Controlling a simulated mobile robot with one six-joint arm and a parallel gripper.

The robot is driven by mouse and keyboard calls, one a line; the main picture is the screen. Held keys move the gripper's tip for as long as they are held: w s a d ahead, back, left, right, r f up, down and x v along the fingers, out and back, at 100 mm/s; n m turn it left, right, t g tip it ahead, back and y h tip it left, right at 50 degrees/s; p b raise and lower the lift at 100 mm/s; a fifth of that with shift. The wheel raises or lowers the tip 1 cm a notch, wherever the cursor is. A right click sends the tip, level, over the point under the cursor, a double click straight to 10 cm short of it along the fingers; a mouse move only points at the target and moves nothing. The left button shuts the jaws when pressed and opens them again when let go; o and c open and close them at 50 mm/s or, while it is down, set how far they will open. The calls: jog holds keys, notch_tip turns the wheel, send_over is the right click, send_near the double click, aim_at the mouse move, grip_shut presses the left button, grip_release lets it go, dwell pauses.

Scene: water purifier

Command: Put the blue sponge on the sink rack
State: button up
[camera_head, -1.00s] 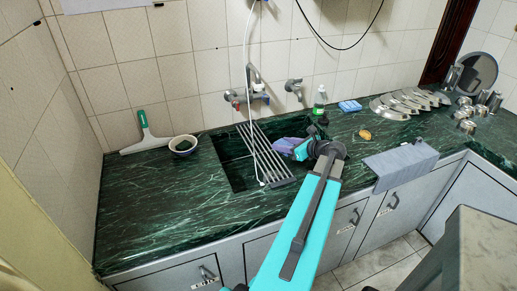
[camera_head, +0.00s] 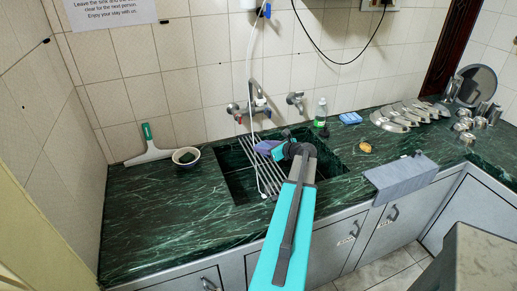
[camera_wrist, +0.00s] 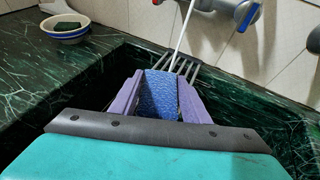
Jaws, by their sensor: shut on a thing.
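My gripper (camera_wrist: 157,100) has purple fingers shut on the blue sponge (camera_wrist: 159,92), which shows between them in the wrist view. In the head view my gripper (camera_head: 266,147) is over the sink, above the metal sink rack (camera_head: 270,182); the sponge is hard to tell from the fingers there. The rack is a set of parallel bars across the left part of the sink. Its far end shows just beyond the sponge in the wrist view (camera_wrist: 186,67). I cannot tell whether the sponge touches the rack; my fingers and arm hide part of it.
A white hose (camera_head: 249,90) hangs down to the rack. Taps (camera_head: 252,108) are on the wall behind. A bowl (camera_head: 186,156) and squeegee (camera_head: 149,149) stand left. A bottle (camera_head: 321,113), another blue sponge (camera_head: 351,118) and a grey cloth (camera_head: 401,178) are right.

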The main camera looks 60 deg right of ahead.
aim_at(260, 143)
jog(key=shift+w+d+f, duration=0.1)
jog(key=shift+w+d, duration=0.05)
jog(key=shift+w, duration=0.4)
jog(key=shift+w+d+f, duration=0.1)
jog(key=shift+w+d, duration=0.05)
jog(key=shift+w, duration=0.4)
jog(key=shift+r, duration=0.1)
jog(key=shift+w+d+p, duration=0.2)
jog(key=shift+w+p, duration=0.25)
jog(key=shift+w, duration=0.2)
jog(key=shift+f+p, duration=0.65)
jog(key=shift+f, duration=1.2)
jog(key=shift+f, duration=0.2)
jog(key=o, duration=1)
jog(key=shift+r, duration=0.1)
